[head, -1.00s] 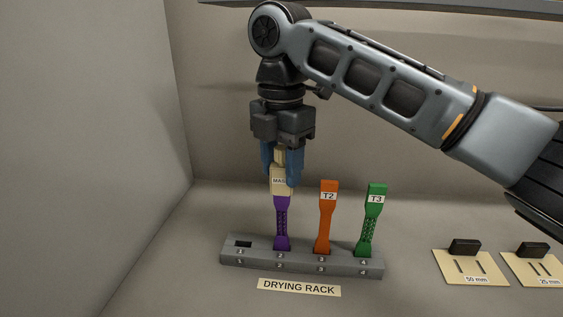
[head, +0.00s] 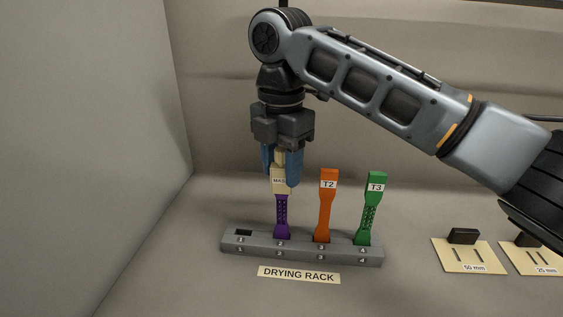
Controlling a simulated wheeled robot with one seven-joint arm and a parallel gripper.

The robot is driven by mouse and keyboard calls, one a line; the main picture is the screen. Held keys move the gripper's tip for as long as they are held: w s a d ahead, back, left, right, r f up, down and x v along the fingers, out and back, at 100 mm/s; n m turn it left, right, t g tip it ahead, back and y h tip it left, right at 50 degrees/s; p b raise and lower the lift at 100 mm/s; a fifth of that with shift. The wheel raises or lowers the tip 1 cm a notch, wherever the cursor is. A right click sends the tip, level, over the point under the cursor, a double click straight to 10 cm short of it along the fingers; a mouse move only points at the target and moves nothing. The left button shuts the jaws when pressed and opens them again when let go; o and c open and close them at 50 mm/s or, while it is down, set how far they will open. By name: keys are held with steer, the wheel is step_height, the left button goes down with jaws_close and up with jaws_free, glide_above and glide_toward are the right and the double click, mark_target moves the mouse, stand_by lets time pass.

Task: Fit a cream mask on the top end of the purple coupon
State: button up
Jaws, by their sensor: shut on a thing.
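The purple coupon (head: 282,217) stands upright in slot 2 of the grey drying rack (head: 300,246). A cream mask (head: 280,184), its label partly readable as "MAS", covers the coupon's top end, which is hidden. My gripper (head: 281,168) points down with blue fingers and is shut on the upper part of the mask. From this view the mask lines up with the coupon. I cannot see how deep the coupon reaches inside it.
An orange coupon T2 (head: 326,205) and a green coupon T3 (head: 371,208) stand in the rack close to the right of my gripper. Slot 1 (head: 243,232) is empty. Cream plates marked 50 mm (head: 469,257) and 25 mm (head: 533,262) lie at the right.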

mark_target(281, 149)
steer(key=o, duration=1.1)
steer(key=shift+c, duration=0.2)
steer(key=shift+o, duration=0.4)
steer(key=o, duration=0.4)
steer(key=shift+r, duration=0.1)
steer(key=shift+r+p, duration=2.3)
steer(key=shift+r, duration=0.15)
